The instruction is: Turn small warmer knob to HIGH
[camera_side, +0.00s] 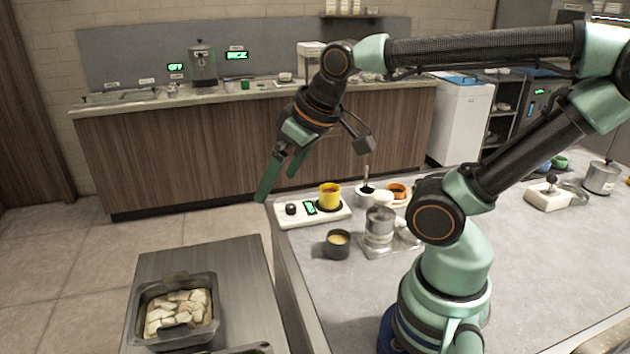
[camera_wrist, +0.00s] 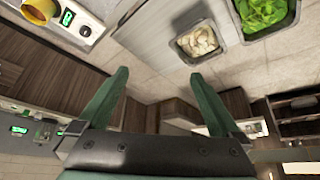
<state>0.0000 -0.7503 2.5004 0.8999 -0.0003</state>
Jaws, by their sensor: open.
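The small warmer (camera_side: 335,214) is a white flat unit at the left end of the grey counter. Its black knob (camera_side: 291,208) is at the left of its face, beside a small green display (camera_side: 309,207). A yellow pot (camera_side: 330,195) sits on its dark plate. The knob also shows in the wrist view (camera_wrist: 85,31), at upper left. My gripper (camera_side: 280,190) is open and empty, with green fingers pointing down above and left of the warmer. In the wrist view, my gripper (camera_wrist: 160,92) has its fingers wide apart, clear of the knob. The knob's setting is too small to read.
A dark cup (camera_side: 338,243) and a metal can (camera_side: 379,226) stand right of the warmer's front. A pan of pale pieces (camera_side: 180,311) sits on a lower steel table. A pan of greens (camera_wrist: 265,14) shows in the wrist view. The floor gap beside the counter is open.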

